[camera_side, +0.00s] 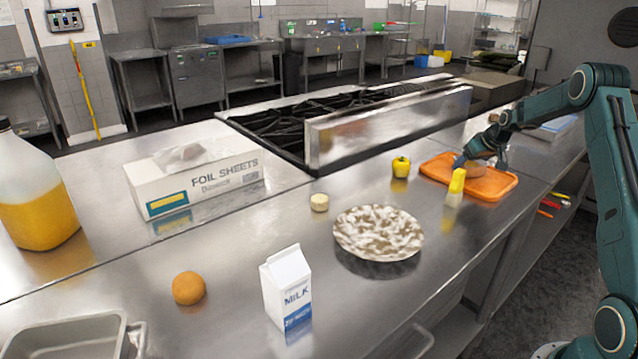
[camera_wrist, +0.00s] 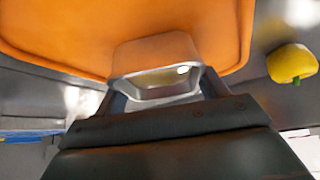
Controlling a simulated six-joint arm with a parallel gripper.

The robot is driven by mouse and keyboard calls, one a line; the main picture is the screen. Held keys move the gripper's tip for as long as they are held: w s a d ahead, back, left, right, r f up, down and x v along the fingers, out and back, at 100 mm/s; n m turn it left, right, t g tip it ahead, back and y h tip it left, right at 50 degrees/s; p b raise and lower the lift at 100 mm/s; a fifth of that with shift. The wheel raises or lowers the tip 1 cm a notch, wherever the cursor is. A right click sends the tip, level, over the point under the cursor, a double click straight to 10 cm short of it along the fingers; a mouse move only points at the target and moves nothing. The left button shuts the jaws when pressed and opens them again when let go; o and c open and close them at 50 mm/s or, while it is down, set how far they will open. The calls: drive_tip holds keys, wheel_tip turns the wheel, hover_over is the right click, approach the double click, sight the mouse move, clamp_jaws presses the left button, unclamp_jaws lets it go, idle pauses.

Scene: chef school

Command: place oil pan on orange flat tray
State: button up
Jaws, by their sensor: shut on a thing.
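The orange flat tray (camera_side: 505,186) lies on the steel counter at the right, and it fills the upper part of the wrist view (camera_wrist: 60,35). My gripper (camera_side: 484,155) is over the tray, pointing down. In the wrist view my gripper (camera_wrist: 163,92) is shut on the oil pan (camera_wrist: 155,57), a small metal pan with yellowish contents. The pan overlaps the tray's edge region in that view. In the side view the oil pan (camera_side: 474,169) looks brownish and is partly hidden by the gripper. I cannot tell whether its base touches the tray.
A yellow-and-white block (camera_side: 455,187) stands at the tray's near left edge. A yellow pepper (camera_side: 401,167) is left of the tray. A speckled plate (camera_side: 378,233), milk carton (camera_side: 287,286) and foil box (camera_side: 195,182) stand farther left. The stove (camera_side: 390,127) is behind.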

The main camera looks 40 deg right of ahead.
drive_tip(key=o, duration=1.3)
drive_tip(key=shift+f, duration=0.15)
drive_tip(key=shift+s+r, duration=0.1)
drive_tip(key=shift+r, duration=0.25)
drive_tip(key=v, duration=1.1)
drive_tip(key=shift+r, duration=0.25)
drive_tip(key=shift+s+a, duration=0.1)
